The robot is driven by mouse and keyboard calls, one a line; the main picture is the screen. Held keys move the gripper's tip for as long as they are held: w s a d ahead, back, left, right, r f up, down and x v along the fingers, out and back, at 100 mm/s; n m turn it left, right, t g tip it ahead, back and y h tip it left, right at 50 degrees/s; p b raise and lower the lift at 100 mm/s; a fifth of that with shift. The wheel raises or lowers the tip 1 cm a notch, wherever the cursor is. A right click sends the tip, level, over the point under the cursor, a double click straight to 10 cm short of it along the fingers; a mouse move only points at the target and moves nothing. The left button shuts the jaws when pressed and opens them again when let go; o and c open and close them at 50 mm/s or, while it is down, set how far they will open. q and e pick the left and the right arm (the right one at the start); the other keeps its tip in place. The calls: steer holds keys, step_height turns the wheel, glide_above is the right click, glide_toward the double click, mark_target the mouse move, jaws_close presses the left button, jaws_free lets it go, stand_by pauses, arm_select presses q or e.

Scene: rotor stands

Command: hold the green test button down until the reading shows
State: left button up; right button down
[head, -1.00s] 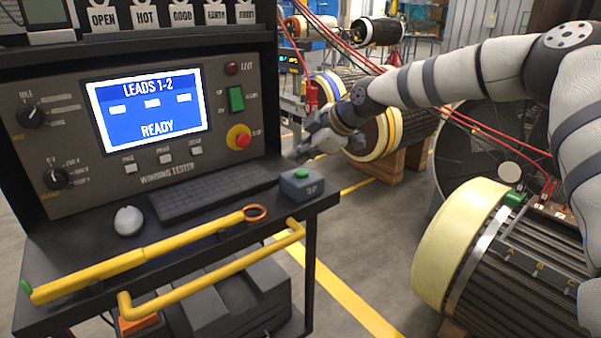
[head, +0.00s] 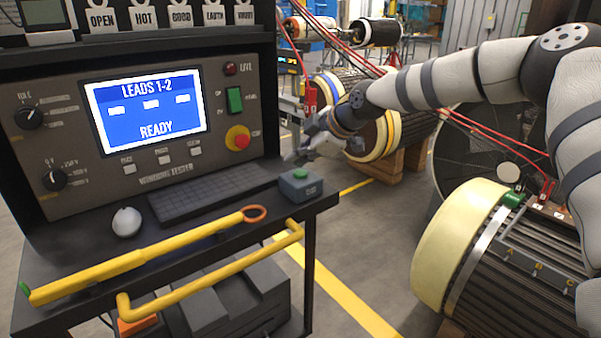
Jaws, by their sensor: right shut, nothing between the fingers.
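The green test button (head: 300,173) sits on top of a small grey box (head: 301,188) at the right front corner of the tester cart. The tester screen (head: 148,112) is lit blue and reads "LEADS 1-2" and "READY". My right gripper (head: 292,160) is shut and empty. It appears just behind and above the button box, with its fingers pointing left and down. I see no contact with the button. My left gripper is not in view.
A yellow handrail (head: 215,272) runs along the front. Red leads and a large rotor (head: 540,255) are at right.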

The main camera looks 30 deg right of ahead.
mark_target(299, 174)
stand_by(0.5)
steer(key=shift+f, duration=0.45)
steer(key=shift+f, duration=0.45)
stand_by(1.8)
steer(key=shift+r, duration=0.15)
stand_by(1.0)
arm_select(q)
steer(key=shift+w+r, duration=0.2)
arm_select(e)
steer(key=shift+r, duration=0.75)
steer(key=shift+r, duration=0.1)
steer(key=shift+r+p, duration=0.6)
steer(key=shift+r, duration=1.85)
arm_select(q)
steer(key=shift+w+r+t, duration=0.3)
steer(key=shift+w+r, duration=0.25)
